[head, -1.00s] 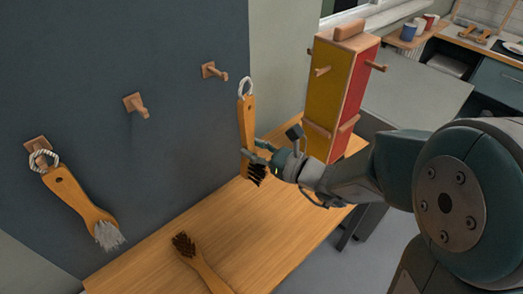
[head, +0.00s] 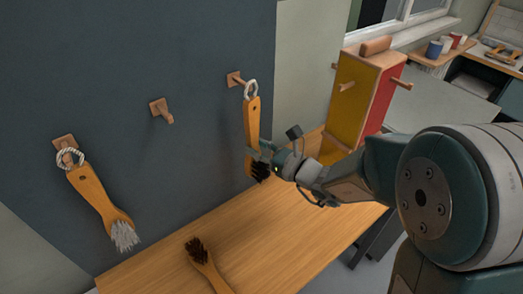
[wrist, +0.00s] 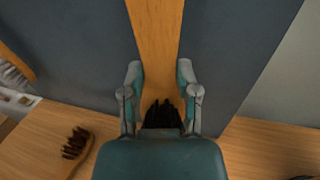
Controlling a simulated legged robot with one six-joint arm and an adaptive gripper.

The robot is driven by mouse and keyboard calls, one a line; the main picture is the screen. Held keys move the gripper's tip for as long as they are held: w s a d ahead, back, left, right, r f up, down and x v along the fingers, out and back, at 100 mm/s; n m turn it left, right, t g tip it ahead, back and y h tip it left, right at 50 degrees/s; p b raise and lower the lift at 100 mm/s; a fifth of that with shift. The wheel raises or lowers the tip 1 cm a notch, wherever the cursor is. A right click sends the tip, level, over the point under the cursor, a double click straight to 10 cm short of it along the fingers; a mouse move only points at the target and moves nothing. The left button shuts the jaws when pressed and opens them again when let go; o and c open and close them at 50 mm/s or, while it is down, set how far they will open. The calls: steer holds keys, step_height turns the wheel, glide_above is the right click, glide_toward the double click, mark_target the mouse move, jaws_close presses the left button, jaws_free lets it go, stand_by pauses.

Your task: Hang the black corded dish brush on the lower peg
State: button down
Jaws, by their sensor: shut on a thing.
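The black-bristled dish brush (head: 252,125) has a wooden handle and a pale cord loop (head: 250,90) at its top. It hangs upright in my gripper (head: 262,153), which is shut on it just above the bristles. In the wrist view, the handle (wrist: 156,40) stands between the fingers (wrist: 160,88), with the black bristles (wrist: 161,114) below. The loop overlaps the tip of the right wall peg (head: 236,79); I cannot tell whether it is around it. A middle wall peg (head: 161,110) is bare. I cannot tell which peg counts as lower.
A grey-bristled brush (head: 97,200) hangs by its loop on the left wall peg (head: 64,142). A dark-brown-bristled brush (head: 204,262) lies on the wooden bench (head: 290,215). A yellow and red box (head: 362,95) with pegs stands at the bench's right end.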

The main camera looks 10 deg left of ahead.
steer(key=shift+w+a, duration=0.5)
steer(key=shift+w+a+f, duration=0.35)
steer(key=shift+a, duration=0.1)
steer(key=shift+c, duration=1.3)
jaws_free()
steer(key=shift+d, duration=0.1)
steer(key=shift+v, duration=3.45)
steer(key=shift+s, duration=0.1)
